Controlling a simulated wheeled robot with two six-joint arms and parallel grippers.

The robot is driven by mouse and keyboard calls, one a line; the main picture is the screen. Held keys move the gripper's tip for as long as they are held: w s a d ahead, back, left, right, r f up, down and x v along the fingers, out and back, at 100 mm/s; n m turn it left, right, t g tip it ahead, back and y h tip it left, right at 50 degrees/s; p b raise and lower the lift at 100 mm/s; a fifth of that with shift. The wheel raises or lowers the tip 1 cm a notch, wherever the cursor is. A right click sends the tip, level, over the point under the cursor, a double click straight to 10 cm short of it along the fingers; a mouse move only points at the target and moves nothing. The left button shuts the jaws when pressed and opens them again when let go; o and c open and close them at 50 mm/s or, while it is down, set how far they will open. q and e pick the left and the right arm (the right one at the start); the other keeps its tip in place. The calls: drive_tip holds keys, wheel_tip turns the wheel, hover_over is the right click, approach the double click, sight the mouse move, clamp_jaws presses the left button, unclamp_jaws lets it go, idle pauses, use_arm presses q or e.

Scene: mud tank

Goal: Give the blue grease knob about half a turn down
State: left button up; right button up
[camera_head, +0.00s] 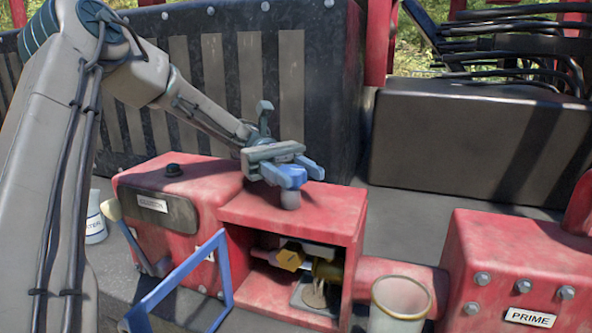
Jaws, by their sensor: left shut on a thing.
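The blue grease knob (288,178) sits above a short grey stem (291,201) on top of the red housing (325,215). My left gripper (292,172) reaches in from the upper left and is shut on the knob, its fingers on either side. The gripper covers part of the knob, so its turn angle cannot be read. My right gripper is not in view.
A blue frame (185,285) stands out in front at the left. A bucket (399,298) and the red PRIME box (520,270) are at the right. A white jar (96,222) stands far left.

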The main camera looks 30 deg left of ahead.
sight(281, 167)
use_arm(q)
drive_tip(key=o, duration=1)
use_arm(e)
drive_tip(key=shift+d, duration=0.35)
use_arm(q)
drive_tip(key=shift+w+a+f+b, duration=0.15)
drive_tip(key=shift+w+a+b, duration=0.05)
drive_tip(key=shift+a+b, duration=0.2)
drive_tip(key=b+v, duration=0.2)
drive_tip(key=v, duration=0.2)
drive_tip(key=shift+f, duration=0.15)
drive_tip(key=p, duration=0.2)
drive_tip(key=w+a+r+p, duration=0.1)
drive_tip(key=p, duration=0.2)
drive_tip(key=shift+a+p, duration=0.3)
drive_tip(key=shift+a, duration=0.05)
drive_tip(key=shift+a+f+p, duration=0.15)
drive_tip(key=shift+a+p, duration=0.15)
drive_tip(key=shift+p, duration=0.2)
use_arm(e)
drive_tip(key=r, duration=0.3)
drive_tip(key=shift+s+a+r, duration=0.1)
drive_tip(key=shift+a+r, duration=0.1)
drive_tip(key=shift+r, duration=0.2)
